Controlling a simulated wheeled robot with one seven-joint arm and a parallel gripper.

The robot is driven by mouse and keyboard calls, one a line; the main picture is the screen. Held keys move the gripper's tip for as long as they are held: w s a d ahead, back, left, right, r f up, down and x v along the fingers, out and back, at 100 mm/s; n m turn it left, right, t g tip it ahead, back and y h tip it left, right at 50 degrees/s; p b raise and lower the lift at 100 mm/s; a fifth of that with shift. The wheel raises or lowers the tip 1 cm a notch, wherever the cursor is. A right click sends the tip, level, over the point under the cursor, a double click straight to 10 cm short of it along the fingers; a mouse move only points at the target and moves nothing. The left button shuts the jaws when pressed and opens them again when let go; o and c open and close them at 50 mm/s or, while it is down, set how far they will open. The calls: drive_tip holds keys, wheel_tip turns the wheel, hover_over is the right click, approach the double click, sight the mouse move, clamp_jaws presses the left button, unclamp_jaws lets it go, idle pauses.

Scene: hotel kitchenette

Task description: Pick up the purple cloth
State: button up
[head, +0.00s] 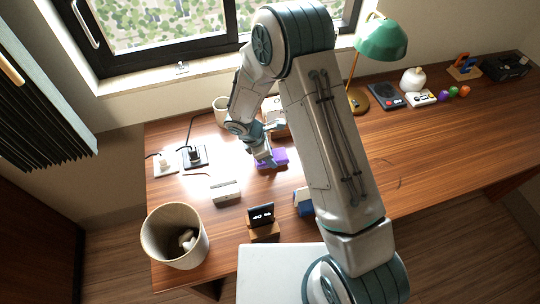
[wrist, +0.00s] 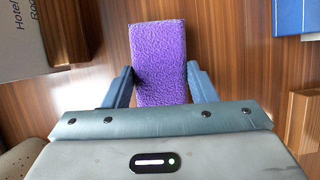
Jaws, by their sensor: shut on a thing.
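The purple cloth (wrist: 159,62) is a folded, textured block between my gripper's two blue fingers in the wrist view. My gripper (wrist: 160,85) is shut on it, one finger at each side. In the head view my gripper (head: 265,160) reaches down at the left part of the wooden desk, and the cloth (head: 279,156) shows at its fingertips. I cannot tell whether the cloth touches the desk or is slightly raised. Part of the cloth is hidden by my gripper in the head view.
A white box (head: 227,194), a small clock display (head: 262,215) and a blue item (head: 303,199) lie nearer the front. A bin (head: 173,238) stands at the left front. A cup (head: 221,108) is behind my gripper. A green lamp (head: 381,42) stands right.

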sight(275, 155)
drive_tip(key=shift+r, duration=0.45)
wheel_tip(275, 155, up, 3)
drive_tip(key=shift+f+b, duration=0.1)
drive_tip(key=shift+b, duration=0.25)
drive_tip(key=s+d+r+b, duration=0.1)
drive_tip(key=s+d+r, duration=0.5)
drive_tip(key=d, duration=0.3)
drive_tip(key=shift+s+r, duration=0.3)
drive_tip(key=shift+s, duration=0.4)
